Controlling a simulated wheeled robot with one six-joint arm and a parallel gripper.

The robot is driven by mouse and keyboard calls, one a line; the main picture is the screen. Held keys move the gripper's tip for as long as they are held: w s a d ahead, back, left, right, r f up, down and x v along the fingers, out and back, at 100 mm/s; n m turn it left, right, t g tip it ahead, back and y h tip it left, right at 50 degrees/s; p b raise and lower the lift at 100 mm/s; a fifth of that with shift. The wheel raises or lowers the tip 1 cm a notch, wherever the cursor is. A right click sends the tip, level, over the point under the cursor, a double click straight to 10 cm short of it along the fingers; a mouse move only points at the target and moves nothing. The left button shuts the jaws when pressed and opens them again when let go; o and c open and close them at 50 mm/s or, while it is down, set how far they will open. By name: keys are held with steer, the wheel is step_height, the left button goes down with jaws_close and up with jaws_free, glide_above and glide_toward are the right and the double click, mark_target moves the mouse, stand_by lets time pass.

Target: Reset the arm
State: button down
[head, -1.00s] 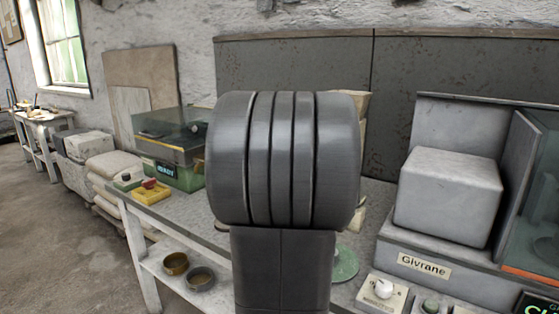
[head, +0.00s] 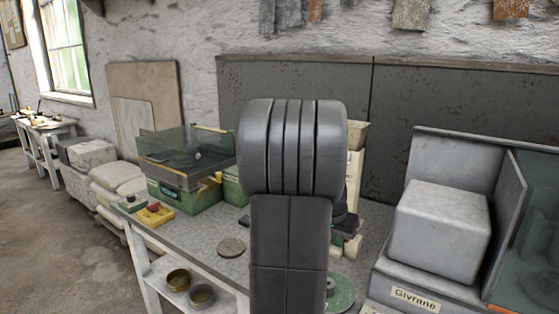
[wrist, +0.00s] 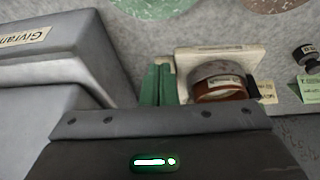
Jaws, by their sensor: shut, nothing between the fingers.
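My dark grey arm (head: 290,150) stands upright in the middle of the head view, over the front of the workbench. It hides part of the bench behind it, and my gripper's fingers do not show there. In the wrist view my gripper (wrist: 157,84) shows as two green fingers side by side, shut with nothing between them. They point over the pale bench top, beside a grey box-shaped machine on the left. A round jar with a brown band (wrist: 220,82) sits on a pale block just right of the fingers.
A grey machine labelled Givrane (head: 440,230) fills the right of the bench. A green machine with a glass lid (head: 185,165) and a yellow switch box (head: 157,215) stand at the left. Two bowls lie on the lower shelf. Floor at far left is clear.

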steer(key=r+p, duration=0.1)
steer(key=w+d+r+p, duration=0.2)
steer(key=r, duration=0.1)
steer(key=shift+w+d+r, duration=0.1)
steer(key=shift+w+d, duration=0.1)
steer(key=shift+w, duration=0.05)
steer(key=shift+a+r+p, duration=0.2)
steer(key=shift+r+p, duration=0.05)
steer(key=shift+p, duration=0.65)
steer(key=shift+w+r+g+y+p, duration=0.2)
steer(key=shift+r+g+y+p, duration=0.15)
steer(key=shift+p, duration=0.85)
steer(key=shift+b+v, duration=0.4)
steer(key=shift+v, duration=1.2)
steer(key=shift+f, duration=0.15)
